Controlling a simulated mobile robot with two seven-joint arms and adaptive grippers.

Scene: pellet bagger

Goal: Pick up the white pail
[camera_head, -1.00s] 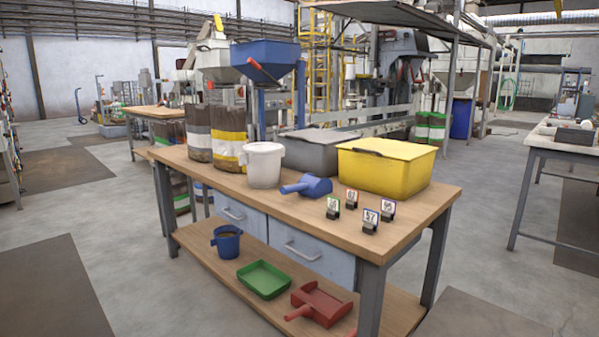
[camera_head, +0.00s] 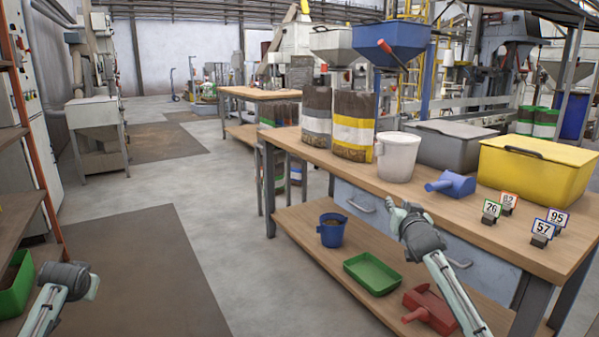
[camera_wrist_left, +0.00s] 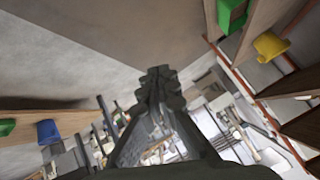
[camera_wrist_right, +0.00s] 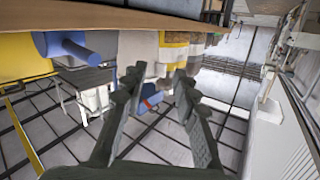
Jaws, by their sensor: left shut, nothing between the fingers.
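The white pail (camera_head: 397,158) stands upright on the wooden bench top, between the striped pellet bags and the blue scoop (camera_head: 452,184). It also shows in the right wrist view (camera_wrist_right: 137,48), beyond the fingers. My right gripper (camera_head: 398,210) is in front of the bench's near edge, lower in the picture than the pail and apart from it. In the right wrist view its two fingers (camera_wrist_right: 158,82) are spread with nothing held. My left gripper (camera_wrist_left: 158,76) is shut and empty. Its arm shows at the lower left of the head view, far from the pail.
A yellow bin (camera_head: 535,172) and a grey bin (camera_head: 450,147) stand behind on the bench, with number cards (camera_head: 541,232) at the right. The lower shelf holds a blue jug (camera_head: 332,232), a green tray (camera_head: 372,274) and a red scoop (camera_head: 430,308). Open floor lies left.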

